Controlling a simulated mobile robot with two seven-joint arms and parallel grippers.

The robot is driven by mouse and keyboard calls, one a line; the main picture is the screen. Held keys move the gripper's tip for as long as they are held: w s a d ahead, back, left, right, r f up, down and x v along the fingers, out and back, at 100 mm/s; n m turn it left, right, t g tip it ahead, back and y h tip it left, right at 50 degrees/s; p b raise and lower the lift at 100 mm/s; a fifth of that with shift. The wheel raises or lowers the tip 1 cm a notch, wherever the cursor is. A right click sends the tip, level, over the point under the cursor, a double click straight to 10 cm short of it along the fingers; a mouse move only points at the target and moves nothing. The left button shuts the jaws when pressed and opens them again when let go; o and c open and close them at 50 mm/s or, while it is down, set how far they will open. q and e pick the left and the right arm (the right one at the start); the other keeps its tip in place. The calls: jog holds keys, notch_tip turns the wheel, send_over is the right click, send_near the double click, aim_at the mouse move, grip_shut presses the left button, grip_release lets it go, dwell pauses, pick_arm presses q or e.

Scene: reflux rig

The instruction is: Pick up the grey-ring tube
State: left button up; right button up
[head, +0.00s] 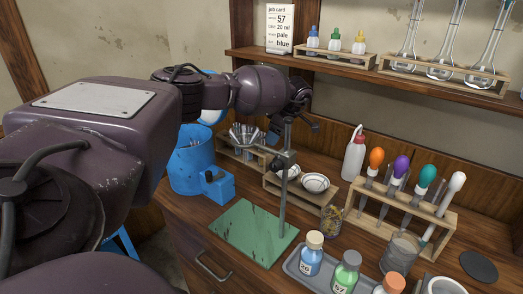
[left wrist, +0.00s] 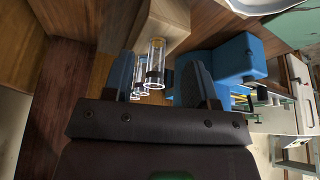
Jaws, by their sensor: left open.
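In the left wrist view, several clear glass tubes stand in a row at a pale wooden rack (left wrist: 165,25). The nearest tube (left wrist: 155,62) shows between my finger pads and has a dark band. I cannot tell for sure which tube carries the grey ring. My left gripper (left wrist: 161,78) is open, with one finger on each side of the tubes and nothing clearly held. In the head view, my left gripper (head: 298,117) is above the back of the bench, near the metal stand's top. The rack there is partly hidden behind the clamp. My right gripper is not in view.
A metal stand (head: 284,205) with a clamp rises from a green base (head: 247,232), close to my left gripper. A blue bucket (head: 188,168) stands left. A dropper rack (head: 400,204), a wash bottle (head: 353,157) and a grey tray (head: 299,262) of bottles stand right.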

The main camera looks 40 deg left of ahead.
aim_at(264, 134)
pick_arm(q)
jog(key=shift+s+a, duration=0.15)
jog(key=shift+a, duration=0.25)
jog(key=shift+s+a, duration=0.25)
jog(key=shift+a, duration=0.3)
jog(key=shift+s+a, duration=0.2)
jog(key=shift+a, duration=0.35)
jog(key=shift+x, duration=1.15)
jog(key=shift+s+a+f, duration=0.1)
jog(key=shift+a+f, duration=0.25)
jog(key=shift+f, duration=0.05)
jog(key=shift+r, duration=0.1)
jog(key=c, duration=0.8)
